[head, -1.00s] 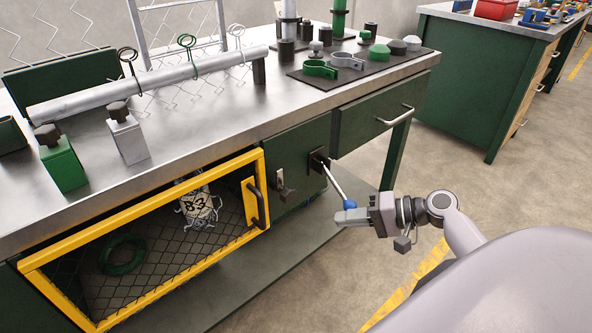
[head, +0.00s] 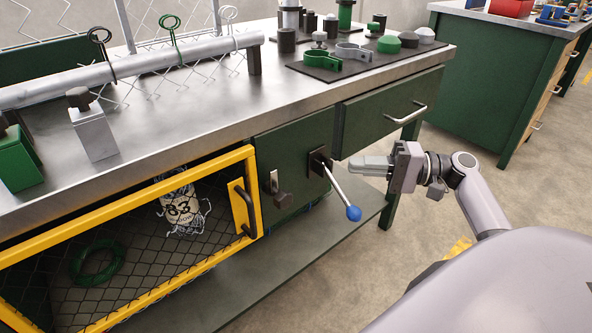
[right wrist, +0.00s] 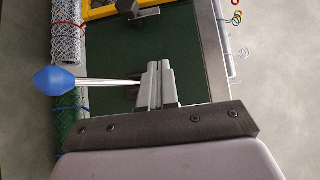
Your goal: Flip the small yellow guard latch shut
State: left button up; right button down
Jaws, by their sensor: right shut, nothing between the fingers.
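The yellow-framed mesh guard (head: 130,192) covers the bench's lower compartment and looks closed. A small yellow plate (head: 238,207) with a dark handle (head: 247,212) is at its right end. Just right of it, on the green panel, is a grey plate with a dark latch knob (head: 283,198); I cannot tell which piece is the guard latch. My right gripper (head: 353,165) is shut and empty, right of the panel and above the blue lever knob (head: 353,213). The right wrist view shows the shut fingers (right wrist: 160,66) beside the lever's rod. My left gripper is out of view.
The lever (head: 337,186) sticks out from the panel near my right gripper. A drawer handle (head: 405,114) juts out above it. A lower shelf (head: 300,242) runs beneath the panel. The floor to the right is open. Clamps and caps lie on the benchtop mat (head: 320,71).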

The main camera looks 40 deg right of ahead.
pick_arm(q)
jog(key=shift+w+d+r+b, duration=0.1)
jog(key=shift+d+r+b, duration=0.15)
jog(key=shift+b, duration=0.2)
pick_arm(e)
jog(key=shift+s+a+x, duration=0.3)
jog(key=shift+s+x, duration=0.05)
jog(key=shift+x, duration=1.8)
jog(key=shift+s+a+x, duration=0.3)
jog(key=shift+s+x, duration=0.05)
jog(key=shift+x, duration=1.8)
jog(key=shift+s+a+x, duration=0.3)
jog(key=shift+s+x, duration=0.05)
jog(key=shift+x, duration=1.8)
pick_arm(q)
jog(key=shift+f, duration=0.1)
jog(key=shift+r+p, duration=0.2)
jog(key=shift+p, duration=0.25)
pick_arm(e)
jog(key=shift+a+r+h, duration=0.1)
jog(key=shift+r+h, duration=0.05)
jog(key=shift+h, duration=0.15)
